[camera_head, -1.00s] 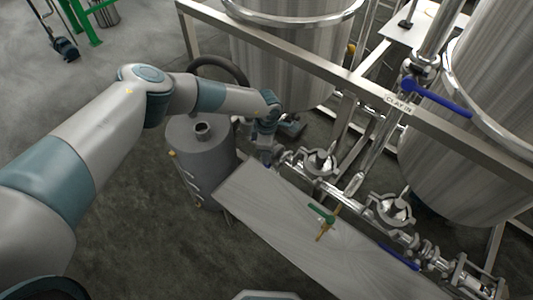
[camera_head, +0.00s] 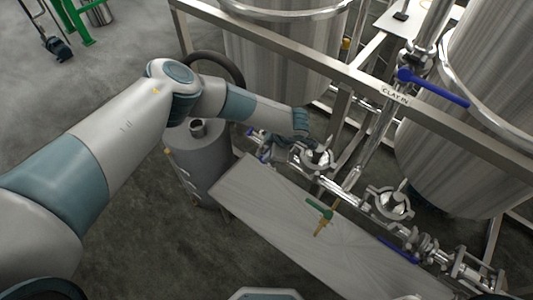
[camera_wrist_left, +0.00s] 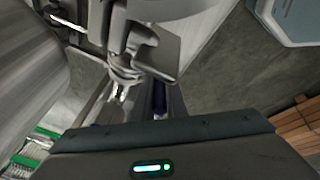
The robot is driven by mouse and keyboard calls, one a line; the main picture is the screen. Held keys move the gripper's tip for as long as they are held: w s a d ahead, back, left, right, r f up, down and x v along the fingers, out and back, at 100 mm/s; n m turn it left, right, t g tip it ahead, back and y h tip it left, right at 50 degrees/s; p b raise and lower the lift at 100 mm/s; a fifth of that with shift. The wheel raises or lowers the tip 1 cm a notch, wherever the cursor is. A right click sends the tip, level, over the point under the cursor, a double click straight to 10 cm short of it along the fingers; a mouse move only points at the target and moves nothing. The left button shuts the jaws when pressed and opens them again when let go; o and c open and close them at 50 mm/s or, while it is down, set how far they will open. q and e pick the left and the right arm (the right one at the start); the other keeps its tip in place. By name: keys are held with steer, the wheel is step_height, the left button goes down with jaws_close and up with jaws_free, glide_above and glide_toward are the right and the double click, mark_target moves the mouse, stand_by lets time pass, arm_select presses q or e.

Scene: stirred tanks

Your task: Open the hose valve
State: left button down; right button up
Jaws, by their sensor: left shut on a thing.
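The hose valve's blue handle (camera_head: 265,156) shows at the left end of the steel pipe run, partly hidden by my left wrist. In the left wrist view a dark blue handle (camera_wrist_left: 160,98) stands just past my gripper body, in front of steel pipe fittings. My left gripper (camera_head: 268,146) is at this handle and is shut on it. Its fingertips are mostly hidden, so the exact grip cannot be seen. My right gripper is in neither view.
A grey cylinder (camera_head: 205,165) stands left of a flat metal plate (camera_head: 290,225). A green-handled valve (camera_head: 319,210) sits over the plate. Clamped fittings (camera_head: 390,204), a frame rail (camera_head: 365,90) and large steel tanks (camera_head: 460,150) crowd the right. Another blue handle (camera_head: 435,88) is above.

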arm_select(q)
steer(key=c, duration=1.8)
jaws_free()
steer(key=shift+o, duration=0.2)
steer(key=b+v, duration=0.5)
steer(key=v, duration=1.2)
steer(key=shift+r, duration=0.25)
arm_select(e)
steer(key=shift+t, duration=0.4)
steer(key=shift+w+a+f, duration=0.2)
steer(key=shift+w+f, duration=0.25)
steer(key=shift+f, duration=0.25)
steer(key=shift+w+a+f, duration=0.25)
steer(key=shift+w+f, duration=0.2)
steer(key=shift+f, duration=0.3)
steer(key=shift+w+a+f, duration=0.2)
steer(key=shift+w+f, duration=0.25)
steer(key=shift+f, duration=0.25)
